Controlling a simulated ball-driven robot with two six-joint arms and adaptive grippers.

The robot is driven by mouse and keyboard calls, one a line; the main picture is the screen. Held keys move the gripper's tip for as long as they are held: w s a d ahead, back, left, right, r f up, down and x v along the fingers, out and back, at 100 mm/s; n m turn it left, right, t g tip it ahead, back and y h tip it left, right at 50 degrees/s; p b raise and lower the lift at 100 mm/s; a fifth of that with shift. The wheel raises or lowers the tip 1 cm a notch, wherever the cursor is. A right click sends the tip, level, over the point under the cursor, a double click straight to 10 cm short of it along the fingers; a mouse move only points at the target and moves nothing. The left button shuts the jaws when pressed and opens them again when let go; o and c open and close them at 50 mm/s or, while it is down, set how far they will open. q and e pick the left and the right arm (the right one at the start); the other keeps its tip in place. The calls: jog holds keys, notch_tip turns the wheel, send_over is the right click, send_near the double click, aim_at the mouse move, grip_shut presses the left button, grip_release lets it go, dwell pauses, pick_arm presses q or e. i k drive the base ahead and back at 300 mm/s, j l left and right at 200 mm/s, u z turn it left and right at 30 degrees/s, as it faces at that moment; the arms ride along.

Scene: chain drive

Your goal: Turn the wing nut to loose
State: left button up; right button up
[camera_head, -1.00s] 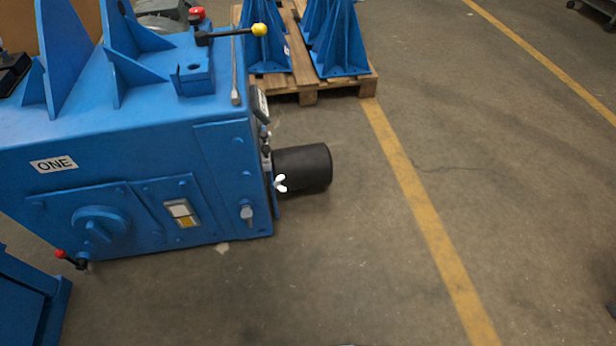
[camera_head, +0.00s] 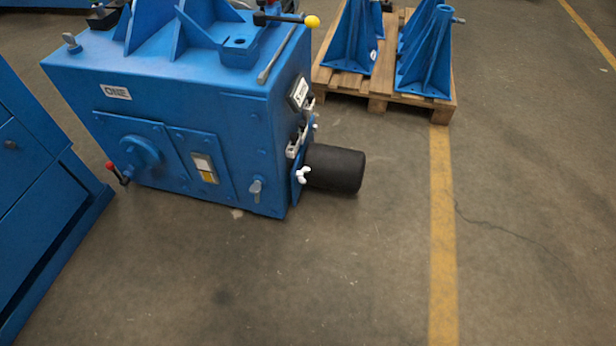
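A small white wing nut (camera_head: 302,175) sits at the right side of the blue machine (camera_head: 190,120) marked ONE. It is in front of the near end of a black cylinder (camera_head: 336,168) that sticks out to the right from the machine. The nut's wings show, but it is too small to tell how tight it is. Neither of my grippers is in the head view.
A wooden pallet (camera_head: 440,106) with blue stands (camera_head: 425,55) is behind the machine. A blue cabinet (camera_head: 40,180) stands at the left. A lever with a yellow knob (camera_head: 312,21) projects from the machine's top. The concrete floor in front and to the right, with a yellow line (camera_head: 444,230), is clear.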

aim_at(299, 173)
jog(key=i+l+u, duration=0.1)
jog(key=u, duration=0.35)
jog(key=l+u, duration=0.15)
jog(key=u, duration=0.3)
jog(key=l+u, duration=0.2)
jog(key=u, duration=0.2)
jog(key=l+u, duration=0.15)
jog(key=u, duration=0.3)
jog(key=l+u, duration=0.2)
jog(key=u, duration=0.25)
jog(key=l+u, duration=0.2)
jog(key=u, duration=0.25)
